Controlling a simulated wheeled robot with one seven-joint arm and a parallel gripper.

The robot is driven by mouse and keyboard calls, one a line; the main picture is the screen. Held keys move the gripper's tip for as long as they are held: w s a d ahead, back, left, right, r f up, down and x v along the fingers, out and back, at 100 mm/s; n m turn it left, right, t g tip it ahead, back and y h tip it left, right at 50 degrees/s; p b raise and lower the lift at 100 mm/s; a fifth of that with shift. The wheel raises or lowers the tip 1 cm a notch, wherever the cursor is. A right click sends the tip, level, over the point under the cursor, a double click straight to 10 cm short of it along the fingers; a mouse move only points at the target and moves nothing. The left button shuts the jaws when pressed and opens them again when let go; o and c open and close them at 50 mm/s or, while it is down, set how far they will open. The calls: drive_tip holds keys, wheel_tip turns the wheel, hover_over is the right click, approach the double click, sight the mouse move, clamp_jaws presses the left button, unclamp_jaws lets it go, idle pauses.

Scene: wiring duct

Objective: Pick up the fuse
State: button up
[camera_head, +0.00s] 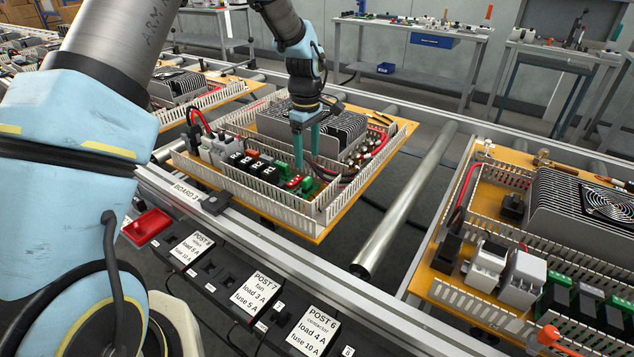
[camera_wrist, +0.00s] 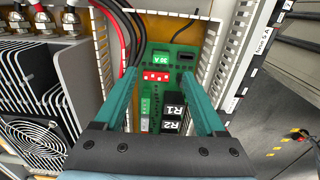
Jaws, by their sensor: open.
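A green block marked 30 A (camera_wrist: 148,57), which looks like the fuse, sits on a green circuit board in the wrist view. In the head view a green piece at the right end of the component row (camera_head: 307,185) appears to be the same one. A red block with white dots (camera_wrist: 156,76) is directly beside it. My gripper (camera_head: 307,160) is open and empty, pointing down over the board. Its teal fingers, in the wrist view (camera_wrist: 160,76), are spread to either side of the red block, with the green block just beyond the tips.
Black relays marked R1 and R2 (camera_wrist: 174,112) stand close by the right finger. Slotted white duct walls (camera_head: 250,188) edge the row. A finned heat sink with a fan (camera_wrist: 30,110) and red and black cables (camera_wrist: 122,35) lie at the left in the wrist view.

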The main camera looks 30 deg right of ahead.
sight(307, 178)
drive_tip(key=shift+a+f+p, duration=0.1)
drive_tip(key=shift+f+p, duration=1.4)
drive_tip(key=shift+f, duration=2.35)
drive_tip(key=shift+c, duration=0.3)
clamp_jaws()
